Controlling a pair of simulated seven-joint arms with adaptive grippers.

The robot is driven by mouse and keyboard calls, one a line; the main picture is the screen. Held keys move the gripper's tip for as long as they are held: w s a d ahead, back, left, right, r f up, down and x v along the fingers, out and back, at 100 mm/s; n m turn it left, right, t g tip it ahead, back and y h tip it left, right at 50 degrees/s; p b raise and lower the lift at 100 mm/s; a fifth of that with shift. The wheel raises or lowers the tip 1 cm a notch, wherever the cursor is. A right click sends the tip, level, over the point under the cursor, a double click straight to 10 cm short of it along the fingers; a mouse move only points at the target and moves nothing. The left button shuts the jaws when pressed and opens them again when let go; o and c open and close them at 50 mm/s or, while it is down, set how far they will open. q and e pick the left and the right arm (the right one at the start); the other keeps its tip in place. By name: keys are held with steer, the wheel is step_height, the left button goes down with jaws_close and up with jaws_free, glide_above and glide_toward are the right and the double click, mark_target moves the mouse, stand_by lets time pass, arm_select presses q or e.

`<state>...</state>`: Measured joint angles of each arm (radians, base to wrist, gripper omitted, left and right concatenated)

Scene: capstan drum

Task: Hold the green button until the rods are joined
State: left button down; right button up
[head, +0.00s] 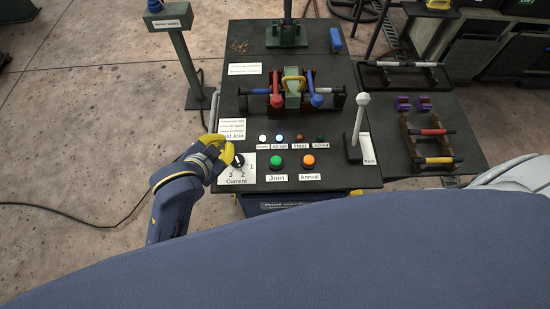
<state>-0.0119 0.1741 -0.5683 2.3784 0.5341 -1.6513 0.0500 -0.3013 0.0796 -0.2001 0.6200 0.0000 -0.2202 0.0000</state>
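The green button (276,161) stands on the dark bench panel above a label reading Join, and nothing covers it. My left gripper (226,160) has yellow fingers and is at the panel's left edge, beside the Current dial (238,161), left of the green button and apart from it. Whether its fingers are open or shut is unclear. The rods lie in the clamp fixture, with a dark left rod (258,91) and a dark right rod (325,90) entering from opposite sides. Their meeting point is hidden by the green block (292,88). My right gripper is not in view.
An orange button (308,161) labelled Anneal sits right of the green one. Small lamps run behind them; the two left ones look lit. A white-knobbed lever (359,120) stands at right. Red and blue clamp levers (316,98) rise at the fixture. A rod rack (430,140) stands further right.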

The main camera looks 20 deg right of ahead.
arm_select(q)
steer(key=d+r+m+g+h, duration=0.2)
steer(key=d+r+m+h, duration=0.15)
steer(key=d+r, duration=0.4)
steer(key=m+g, duration=0.4)
steer(key=m, duration=0.3)
glide_above(280, 158)
steer(key=shift+r+n, duration=0.25)
steer(key=shift+r, duration=0.2)
steer(key=shift+s, duration=0.1)
steer(key=shift+f, duration=4.4)
steer(key=shift+f, duration=0.25)
steer(key=shift+f, duration=0.2)
